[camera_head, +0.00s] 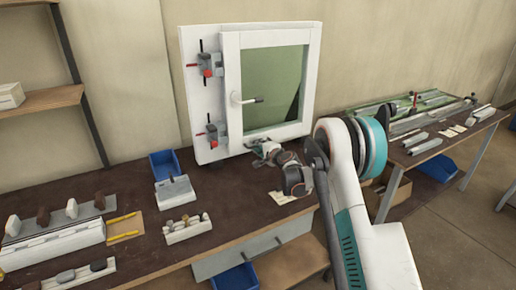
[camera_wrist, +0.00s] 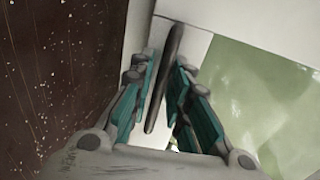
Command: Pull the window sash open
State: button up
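The white window sash (camera_head: 231,70) with greenish glass stands in a white frame (camera_head: 188,100) at the back of the bench. I cannot tell if there is a small gap between sash and frame. My gripper (camera_head: 260,149) is in front of the sash's lower edge, below the handle in the head view. In the wrist view my gripper (camera_wrist: 163,72) is open, with the dark handle lever (camera_wrist: 166,85) showing between its teal-padded fingers. Gaps show on both sides of the lever; contact is not visible.
Two red-handled clamps (camera_head: 209,68) sit on the frame's left side. A blue bin (camera_head: 169,163), a grey-white box (camera_head: 175,191) and small parts stand on the brown bench (camera_head: 135,265). A second bench (camera_head: 400,157) with profiles is at right.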

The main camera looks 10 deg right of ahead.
grip_shut()
